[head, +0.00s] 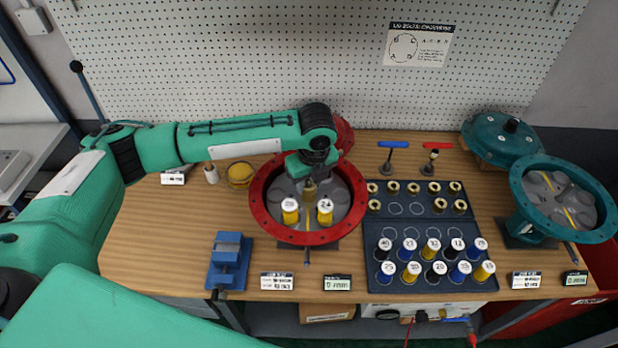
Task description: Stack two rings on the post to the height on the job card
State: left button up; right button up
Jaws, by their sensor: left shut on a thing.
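My left gripper (311,172) reaches down into the red round housing (262,218) and is shut on a small brass-coloured piece (310,190), probably a ring. Whether this piece touches a post is hidden by the gripper and too small to tell. Two yellow cylinders with white numbered tops, one at the left (290,212) and one at the right (325,213), stand in the housing in front of it. Several brass rings (434,188) sit in the upper dark tray (402,220). A small white card (277,282) lies before the housing; its text is unreadable. My right gripper is out of view.
A blue vise (229,262) stands front left. Blue-handled (393,145) and red-handled (437,146) tools stand at the back.

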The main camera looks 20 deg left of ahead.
pick_arm(q)
jog(key=o, duration=1.1)
jog(key=r+b, duration=0.1)
jog(key=r, duration=0.3)
jog(key=s+d+r+b, duration=0.1)
jog(key=r, duration=0.4)
jog(key=r+b, duration=0.1)
jog(key=r, duration=0.3)
jog(key=shift+s+d+r, duration=0.2)
jog(key=shift+d+r, duration=0.1)
jog(key=shift+f, duration=0.1)
